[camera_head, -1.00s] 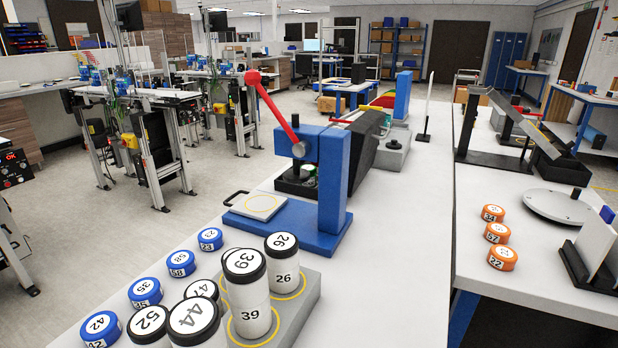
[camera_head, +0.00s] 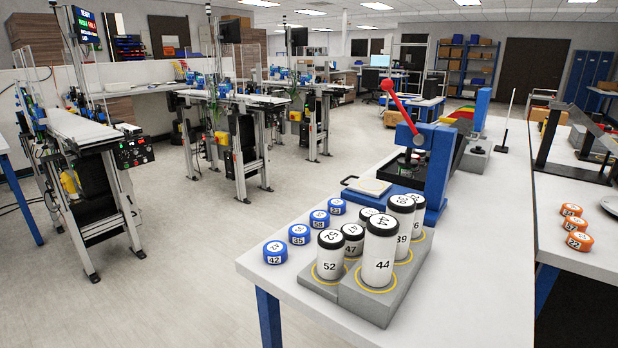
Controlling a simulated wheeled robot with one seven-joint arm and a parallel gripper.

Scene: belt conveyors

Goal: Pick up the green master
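I cannot clearly make out a green master in the current view. A blue lever press (camera_head: 437,165) with a red lever (camera_head: 398,108) stands on the white table, behind the cylinders. The area under its ram is small and partly hidden, so I cannot tell what sits there. White cylinders with black caps, such as number 44 (camera_head: 378,262) and number 52 (camera_head: 330,258), stand upright on a grey holder (camera_head: 390,306) with yellow rings. Blue numbered discs, such as 42 (camera_head: 275,252), lie in a row to their left. My gripper is not in view.
The white table's (camera_head: 470,290) near corner is at lower middle. Orange discs (camera_head: 579,241) lie on the adjoining right table. Conveyor stations (camera_head: 95,150) stand at left and centre-left. The grey floor (camera_head: 180,270) between them and the table is clear.

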